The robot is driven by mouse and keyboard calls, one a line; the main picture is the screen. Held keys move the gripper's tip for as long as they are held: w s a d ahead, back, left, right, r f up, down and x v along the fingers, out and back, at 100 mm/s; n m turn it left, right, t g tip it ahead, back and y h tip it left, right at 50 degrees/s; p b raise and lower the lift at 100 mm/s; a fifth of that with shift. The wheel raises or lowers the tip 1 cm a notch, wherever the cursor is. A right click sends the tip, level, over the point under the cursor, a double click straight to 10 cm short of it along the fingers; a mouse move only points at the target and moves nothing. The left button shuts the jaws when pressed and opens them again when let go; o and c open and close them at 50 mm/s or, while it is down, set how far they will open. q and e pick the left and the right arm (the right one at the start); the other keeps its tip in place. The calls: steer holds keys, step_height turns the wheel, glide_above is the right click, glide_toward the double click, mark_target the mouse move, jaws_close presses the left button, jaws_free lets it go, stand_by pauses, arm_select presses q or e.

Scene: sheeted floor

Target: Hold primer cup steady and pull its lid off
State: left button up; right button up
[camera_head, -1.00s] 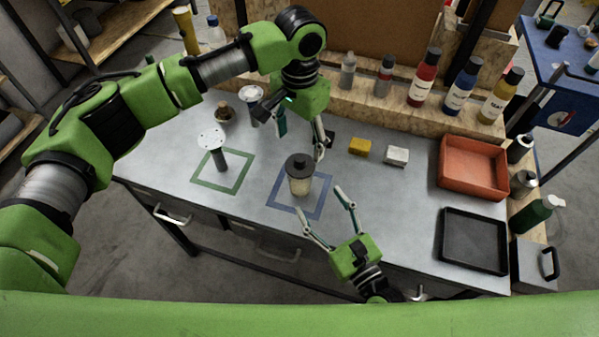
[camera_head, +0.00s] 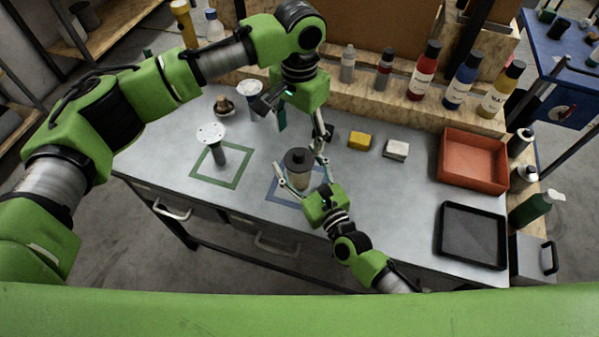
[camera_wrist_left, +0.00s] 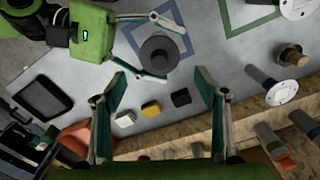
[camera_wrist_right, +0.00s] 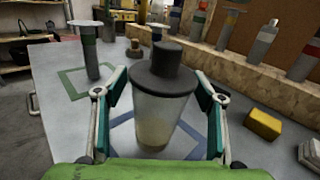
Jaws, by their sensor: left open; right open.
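The primer cup (camera_head: 298,182) is a translucent cup with pale contents, upright on the blue-outlined square (camera_head: 272,192). Its dark round lid (camera_head: 297,158) is on top; the lid also shows in the left wrist view (camera_wrist_left: 158,56). My right gripper (camera_head: 301,172) is open, low at the cup, with one finger on each side. In the right wrist view the cup (camera_wrist_right: 155,118) stands between the fingers; whether they touch it cannot be told. My left gripper (camera_head: 302,128) is open and empty, pointing down above the table behind the cup, apart from the lid.
A white-topped dark post (camera_head: 212,135) stands at the green-outlined square (camera_head: 197,177). Yellow (camera_head: 360,140) and white (camera_head: 396,149) blocks lie right of my left gripper. A red bin (camera_head: 475,160) and black tray (camera_head: 472,236) are at the right. Bottles line the back shelf.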

mark_target(299, 153)
steer(key=shift+c, duration=0.3)
arm_select(q)
steer(key=shift+s+r, duration=0.1)
steer(key=shift+s, duration=0.05)
arm_select(e)
steer(key=shift+s, duration=0.1)
steer(key=c, duration=1.5)
arm_select(q)
steer(key=shift+o, duration=0.9)
step_height(299, 153, up, 3)
steer(key=m, duration=0.5)
steer(key=shift+f, duration=0.2)
step_height(299, 153, down, 10)
steer(key=m, duration=0.5)
steer(key=shift+s+r, duration=0.1)
steer(key=c, duration=1.3)
steer(key=shift+c, duration=0.2)
